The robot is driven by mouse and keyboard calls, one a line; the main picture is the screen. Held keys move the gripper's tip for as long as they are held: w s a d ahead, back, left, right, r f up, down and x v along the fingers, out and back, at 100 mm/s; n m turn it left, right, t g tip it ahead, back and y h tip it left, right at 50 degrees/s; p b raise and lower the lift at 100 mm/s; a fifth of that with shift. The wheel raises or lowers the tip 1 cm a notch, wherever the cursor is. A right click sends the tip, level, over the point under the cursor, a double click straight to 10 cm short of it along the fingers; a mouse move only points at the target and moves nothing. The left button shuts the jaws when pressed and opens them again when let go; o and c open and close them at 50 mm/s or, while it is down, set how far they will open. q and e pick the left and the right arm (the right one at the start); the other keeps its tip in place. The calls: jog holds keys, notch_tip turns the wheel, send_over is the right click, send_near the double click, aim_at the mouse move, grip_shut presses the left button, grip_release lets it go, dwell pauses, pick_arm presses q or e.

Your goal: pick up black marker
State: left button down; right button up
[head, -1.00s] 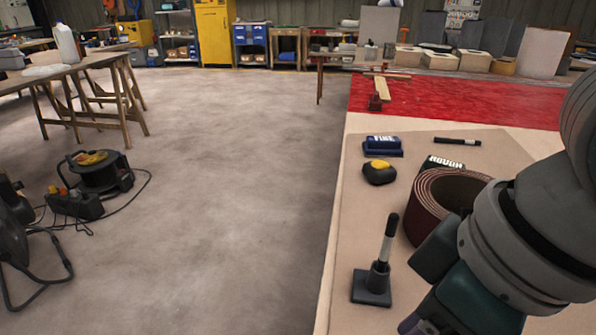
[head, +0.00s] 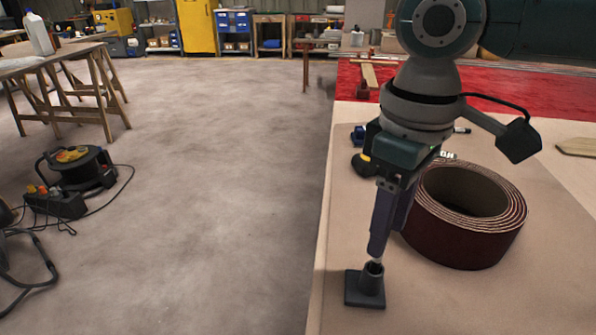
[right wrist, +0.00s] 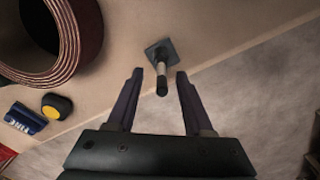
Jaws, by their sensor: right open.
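A marker with a black cap and a white body (right wrist: 161,75) stands upright in a small dark square-based holder (head: 366,287) near the table's left edge. In the head view my right gripper (head: 379,246) is just above the holder and hides most of this marker. In the right wrist view my right gripper (right wrist: 159,75) is open, with the marker between its fingertips and space on both sides. My left gripper is not in view.
A thick roll of dark red abrasive belt (head: 463,240) stands close to the right of my gripper. A blue FINE block (right wrist: 26,118) and a black-and-yellow thing (right wrist: 56,106) lie farther back. The table edge drops to open floor on the left.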

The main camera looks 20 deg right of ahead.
jog(key=f, duration=0.3)
jog(key=shift+a+f+b, duration=0.2)
jog(key=shift+f+b, duration=0.15)
jog(key=shift+f, duration=0.05)
jog(key=shift+w, duration=0.1)
jog(key=shift+c, duration=0.2)
grip_shut()
